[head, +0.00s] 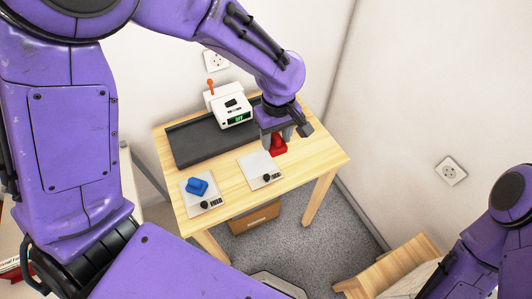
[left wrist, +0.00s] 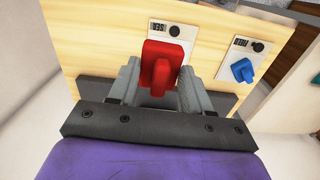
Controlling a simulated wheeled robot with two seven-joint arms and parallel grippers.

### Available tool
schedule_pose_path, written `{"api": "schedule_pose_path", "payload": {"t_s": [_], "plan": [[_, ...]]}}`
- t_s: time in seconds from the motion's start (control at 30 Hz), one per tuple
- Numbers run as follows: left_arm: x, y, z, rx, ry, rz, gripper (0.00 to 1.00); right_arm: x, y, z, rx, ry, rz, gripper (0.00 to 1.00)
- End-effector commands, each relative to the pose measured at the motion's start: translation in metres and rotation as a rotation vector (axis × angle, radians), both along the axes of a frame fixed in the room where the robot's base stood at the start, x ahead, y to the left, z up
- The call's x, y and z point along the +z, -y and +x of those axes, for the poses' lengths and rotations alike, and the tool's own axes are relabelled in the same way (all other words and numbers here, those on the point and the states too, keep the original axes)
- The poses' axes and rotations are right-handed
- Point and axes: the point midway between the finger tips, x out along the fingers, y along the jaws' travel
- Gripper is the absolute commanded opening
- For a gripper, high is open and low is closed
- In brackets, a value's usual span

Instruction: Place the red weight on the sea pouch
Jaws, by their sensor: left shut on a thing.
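My left gripper (head: 277,137) is shut on the red weight (head: 279,148). The weight also shows between the grey fingers in the left wrist view (left wrist: 163,62). It is at the right of the table, just beyond the right-hand white pouch (head: 258,165). I cannot tell whether it touches the table. That pouch bears a dark label and a round black mark, with no weight on it. A left-hand white pouch (head: 190,206) has a blue weight (head: 197,187) on it. My right gripper is out of view.
A white machine (head: 228,107) with a green display and orange lever stands at the table's back. A long dark grey mat (head: 196,146) lies before it. The wooden table (head: 308,160) is bare at its right end. A brown box (head: 255,218) is below.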

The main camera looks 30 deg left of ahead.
Motion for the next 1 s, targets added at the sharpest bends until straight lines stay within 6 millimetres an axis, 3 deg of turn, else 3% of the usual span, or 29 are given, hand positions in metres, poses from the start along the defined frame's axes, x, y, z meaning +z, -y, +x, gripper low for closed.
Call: {"api": "schedule_pose_path", "payload": {"t_s": [0.17,0.4,0.5,0.67,0.7,0.93,1.0], "plan": [[0.006,0.001,-0.04,-0.173,-0.002,0.001,0.01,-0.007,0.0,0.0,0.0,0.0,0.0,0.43],[-0.011,-0.003,-0.103,-0.577,-0.004,0.003,0.01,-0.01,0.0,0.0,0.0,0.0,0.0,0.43],[-0.016,-0.005,-0.112,-0.693,-0.002,0.004,0.01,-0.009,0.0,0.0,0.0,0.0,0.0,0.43],[-0.027,-0.01,-0.099,-0.752,0.0,0.003,0.01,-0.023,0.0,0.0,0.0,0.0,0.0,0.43],[-0.034,-0.014,-0.091,-0.752,0.0,0.003,0.01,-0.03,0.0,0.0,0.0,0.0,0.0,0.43],[-0.056,-0.044,-0.031,-0.749,-0.003,0.001,0.01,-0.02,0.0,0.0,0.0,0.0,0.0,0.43],[-0.073,-0.051,-0.019,-0.75,-0.007,0.001,0.01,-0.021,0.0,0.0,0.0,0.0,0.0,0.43]]}}
